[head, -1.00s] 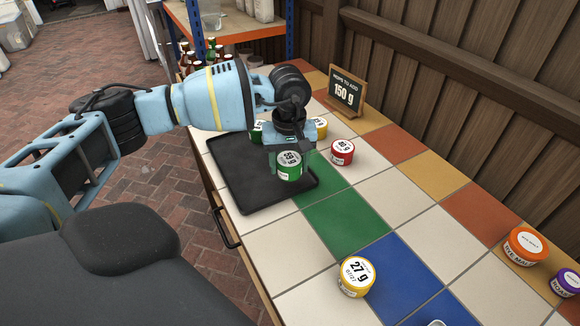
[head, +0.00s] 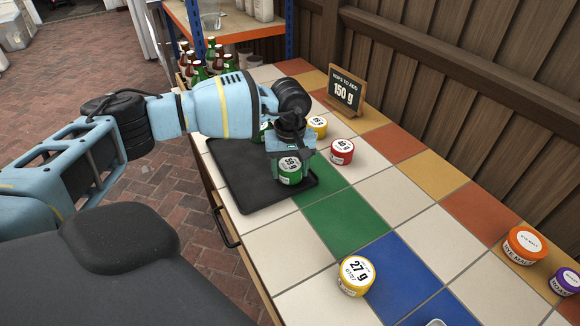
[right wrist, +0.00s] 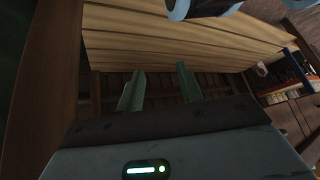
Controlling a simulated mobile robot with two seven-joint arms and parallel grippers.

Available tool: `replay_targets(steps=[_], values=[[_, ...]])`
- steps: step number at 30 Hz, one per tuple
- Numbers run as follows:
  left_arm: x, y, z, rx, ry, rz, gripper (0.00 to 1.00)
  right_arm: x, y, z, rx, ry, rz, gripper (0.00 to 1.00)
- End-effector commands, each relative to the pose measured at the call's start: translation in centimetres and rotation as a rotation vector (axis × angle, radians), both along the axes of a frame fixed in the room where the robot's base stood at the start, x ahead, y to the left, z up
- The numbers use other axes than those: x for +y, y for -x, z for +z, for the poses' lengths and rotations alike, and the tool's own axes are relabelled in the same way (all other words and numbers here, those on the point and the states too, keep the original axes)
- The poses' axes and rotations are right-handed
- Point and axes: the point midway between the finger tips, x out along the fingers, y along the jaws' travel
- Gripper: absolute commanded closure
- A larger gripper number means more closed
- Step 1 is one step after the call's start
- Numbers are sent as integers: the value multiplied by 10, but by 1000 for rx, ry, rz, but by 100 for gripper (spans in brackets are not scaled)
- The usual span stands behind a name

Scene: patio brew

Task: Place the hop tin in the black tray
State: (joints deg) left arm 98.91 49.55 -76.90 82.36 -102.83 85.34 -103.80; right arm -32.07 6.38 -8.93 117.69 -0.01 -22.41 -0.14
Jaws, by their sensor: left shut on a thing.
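My left gripper (head: 290,165) is shut on a green hop tin (head: 290,172) with a white label that seems to read 59 g. The tin is upright over the front right part of the black tray (head: 240,180); I cannot tell whether it touches the tray floor. Another green tin (head: 265,133) is partly hidden behind the gripper. A red tin (head: 341,151) and a yellow tin (head: 317,126) stand on the tiles beyond the tray. A yellow 27 g tin (head: 356,276) stands nearer. My right gripper (right wrist: 160,75) is open and empty in the right wrist view.
A small sign (head: 345,92) reads "hops to add 150 g". Several bottles (head: 205,62) stand at the counter's far end. Orange (head: 525,245) and purple (head: 566,281) tins stand at the right. The green and white tiles right of the tray are clear.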

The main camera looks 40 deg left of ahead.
Motion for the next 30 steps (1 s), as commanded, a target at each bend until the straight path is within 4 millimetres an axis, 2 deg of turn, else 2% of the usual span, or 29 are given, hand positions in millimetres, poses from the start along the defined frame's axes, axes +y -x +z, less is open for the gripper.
replay_targets(steps=[4, 5, 9, 20, 26, 30], values=[[0, 0, -4, 1, 1, 0, 67, 0, 2, -3, 6, 1, 0, 64], [0, 0, -4, 0, 0, 0, 41, 0, 2, -3, 6, 1, 1, 64], [0, 0, -3, 0, 0, 0, 23, 0, 2, -3, 6, 1, 0, 64], [0, 0, 2, -1, 0, 0, 22, 0, 0, 0, 2, 0, 0, 64], [0, -1, 27, -5, 1, 0, 22, 0, 0, 1, -1, 0, 0, 64], [0, -1, 56, -6, 1, 0, 22, 0, -1, 1, -2, 0, 0, 64]])
